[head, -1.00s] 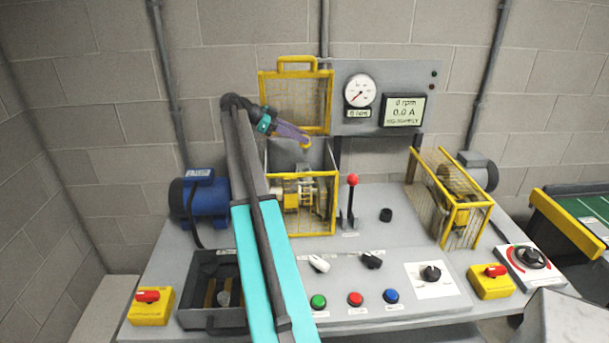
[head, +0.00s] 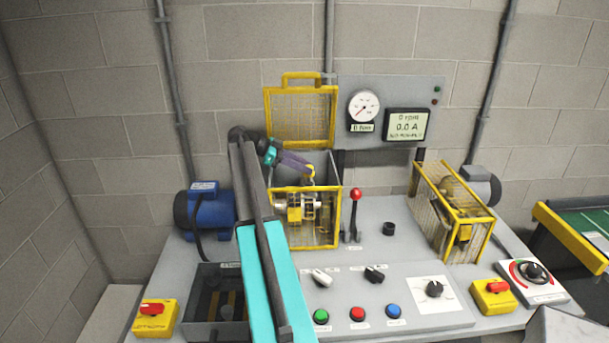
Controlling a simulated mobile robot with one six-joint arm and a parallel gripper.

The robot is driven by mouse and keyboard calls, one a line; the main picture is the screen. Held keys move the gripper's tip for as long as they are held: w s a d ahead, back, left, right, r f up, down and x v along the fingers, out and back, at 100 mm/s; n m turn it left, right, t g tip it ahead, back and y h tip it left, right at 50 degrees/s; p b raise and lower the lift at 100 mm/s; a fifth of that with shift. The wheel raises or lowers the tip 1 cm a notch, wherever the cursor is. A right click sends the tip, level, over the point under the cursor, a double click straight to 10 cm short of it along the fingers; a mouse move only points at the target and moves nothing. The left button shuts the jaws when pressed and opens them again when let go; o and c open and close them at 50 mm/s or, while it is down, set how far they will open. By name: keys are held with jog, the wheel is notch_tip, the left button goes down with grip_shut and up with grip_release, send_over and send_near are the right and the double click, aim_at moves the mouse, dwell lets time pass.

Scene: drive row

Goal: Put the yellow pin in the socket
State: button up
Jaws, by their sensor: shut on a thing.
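My gripper (head: 306,168) is above the open top of the left yellow mesh guard (head: 338,221), reaching in from the left. It is shut on a small yellow piece, the yellow pin (head: 311,173), which shows at the fingertips and points down. Inside the guard is a metal shaft coupling (head: 283,204) with yellow parts. The pin appears to be above the coupling, but I cannot tell the exact gap. I cannot make out the socket; a hole in the coupling is too small to see or is hidden.
The guard's mesh lid (head: 300,118) stands raised behind my gripper. A blue motor (head: 206,208) is to the left, a red-knobbed lever (head: 355,205) to the right. A dark tray (head: 203,333) lies at front left. A second guard (head: 453,212) is farther right.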

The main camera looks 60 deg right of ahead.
jog(key=shift+f+p, duration=0.6)
jog(key=shift+f, duration=1.2)
jog(key=shift+f, duration=0.1)
jog(key=o, duration=1)
jog(key=shift+o, duration=0.2)
jog(key=b+v, duration=0.4)
jog(key=v, duration=0.8)
jog(key=shift+d+b, duration=0.1)
jog(key=shift+b, duration=0.25)
